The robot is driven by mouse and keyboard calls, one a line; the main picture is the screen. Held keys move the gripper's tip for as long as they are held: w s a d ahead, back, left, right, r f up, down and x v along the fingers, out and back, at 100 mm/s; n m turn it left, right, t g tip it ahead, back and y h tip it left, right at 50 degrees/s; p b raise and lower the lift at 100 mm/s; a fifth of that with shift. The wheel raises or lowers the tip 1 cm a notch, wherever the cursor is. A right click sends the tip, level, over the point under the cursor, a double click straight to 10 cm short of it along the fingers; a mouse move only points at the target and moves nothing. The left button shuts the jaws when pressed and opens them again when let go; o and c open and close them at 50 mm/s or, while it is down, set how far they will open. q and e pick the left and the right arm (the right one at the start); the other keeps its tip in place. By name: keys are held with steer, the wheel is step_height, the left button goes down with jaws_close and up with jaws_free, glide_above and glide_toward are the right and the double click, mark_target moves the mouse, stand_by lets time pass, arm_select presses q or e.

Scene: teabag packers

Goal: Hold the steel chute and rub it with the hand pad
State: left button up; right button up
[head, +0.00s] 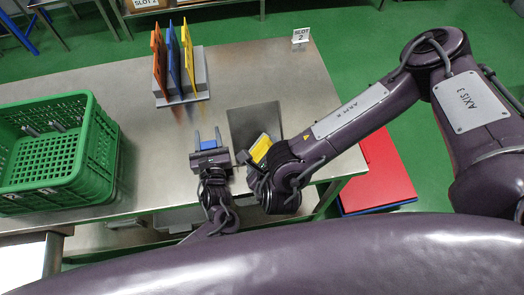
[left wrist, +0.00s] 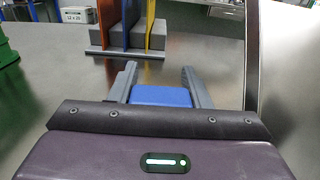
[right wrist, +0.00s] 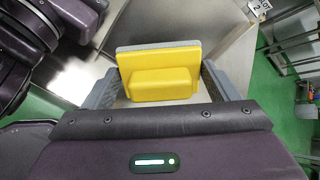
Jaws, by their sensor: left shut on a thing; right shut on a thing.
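The steel chute (head: 256,121) is a grey metal sheet by the table's front edge, between and beyond my grippers. It also shows at the right of the left wrist view (left wrist: 288,75) and behind the pad in the right wrist view (right wrist: 228,40). My left gripper (head: 208,138) is left of the sheet, shut on a blue block (left wrist: 160,96); I cannot tell whether this block joins the chute. My right gripper (right wrist: 160,85) is shut on the yellow hand pad (right wrist: 160,75), which has a grey face layer. The pad (head: 261,148) is at the sheet's near end; contact is unclear.
A green crate (head: 105,150) stands at the left of the steel table (head: 300,70). A grey rack (head: 200,82) with orange, blue and yellow boards stands behind my left gripper. A "SLOT 2" sign (head: 300,35) is at the back edge. A red stack (head: 385,170) is off the table's right.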

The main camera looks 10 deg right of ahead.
arm_select(q)
steer(key=shift+f, duration=0.1)
arm_select(e)
steer(key=shift+s+r, duration=0.3)
steer(key=shift+s, duration=0.25)
steer(key=shift+v, duration=0.9)
steer(key=shift+r, duration=0.1)
arm_select(q)
steer(key=o, duration=1.3)
steer(key=shift+c, duration=0.2)
arm_select(e)
steer(key=shift+w, duration=0.1)
arm_select(q)
steer(key=s, duration=1.2)
steer(key=shift+d, duration=0.2)
steer(key=shift+s, duration=0.1)
